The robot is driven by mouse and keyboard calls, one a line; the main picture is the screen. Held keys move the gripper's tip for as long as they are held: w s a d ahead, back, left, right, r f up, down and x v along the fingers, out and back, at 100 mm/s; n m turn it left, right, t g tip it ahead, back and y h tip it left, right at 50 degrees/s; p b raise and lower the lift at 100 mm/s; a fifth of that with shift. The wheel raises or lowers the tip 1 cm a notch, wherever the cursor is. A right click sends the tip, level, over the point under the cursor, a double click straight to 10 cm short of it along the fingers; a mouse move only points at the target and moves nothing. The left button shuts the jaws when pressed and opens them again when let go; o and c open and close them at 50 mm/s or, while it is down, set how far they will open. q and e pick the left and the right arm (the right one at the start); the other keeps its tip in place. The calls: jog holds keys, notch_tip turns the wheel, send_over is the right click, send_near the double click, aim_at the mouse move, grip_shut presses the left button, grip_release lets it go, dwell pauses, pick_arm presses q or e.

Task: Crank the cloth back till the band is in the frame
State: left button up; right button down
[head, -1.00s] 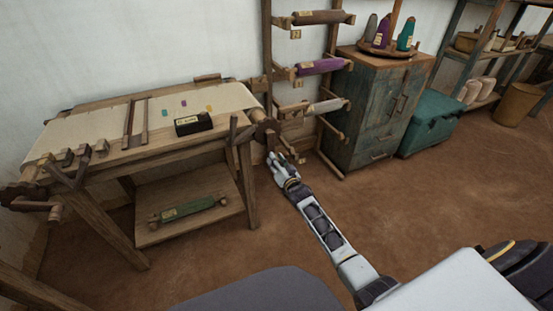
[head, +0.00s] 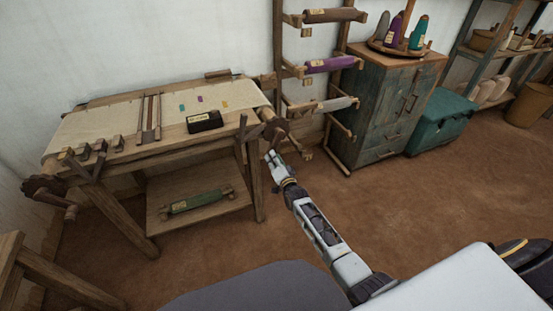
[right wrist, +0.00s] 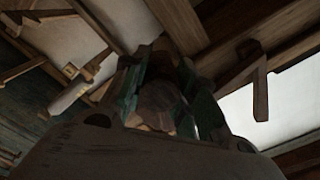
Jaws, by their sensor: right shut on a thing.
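The pale cloth (head: 92,129) lies stretched over the wooden loom table. A narrow wooden frame (head: 151,118) crosses it left of the middle. Small green, purple and yellow marks (head: 200,99) lie on the cloth right of the frame, outside it. I cannot make out a separate band. A dark toothed wheel (head: 276,130) sits at the loom's right end. My right gripper (head: 273,157) is there, just below the wheel, shut on the crank handle. In the right wrist view the round handle (right wrist: 160,95) shows end-on between the fingers. My left gripper is out of view.
A black labelled box (head: 205,121) sits on the loom's front edge. Another crank (head: 70,212) is at the left end. A green roll (head: 195,202) lies on the lower shelf. A roll rack and a cabinet (head: 395,105) stand to the right.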

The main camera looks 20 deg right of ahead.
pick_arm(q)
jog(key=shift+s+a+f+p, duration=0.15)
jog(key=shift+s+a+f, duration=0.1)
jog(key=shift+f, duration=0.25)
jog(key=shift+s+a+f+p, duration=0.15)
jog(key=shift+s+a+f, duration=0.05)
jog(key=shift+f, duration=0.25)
pick_arm(e)
jog(key=shift+a+r+m, duration=0.35)
jog(key=shift+a+m, duration=0.15)
jog(key=shift+m, duration=0.1)
jog(key=c, duration=1.1)
grip_release()
jog(key=s, duration=1.2)
jog(key=shift+d, duration=0.2)
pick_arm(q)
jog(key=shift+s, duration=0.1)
pick_arm(e)
jog(key=shift+s+f, duration=0.1)
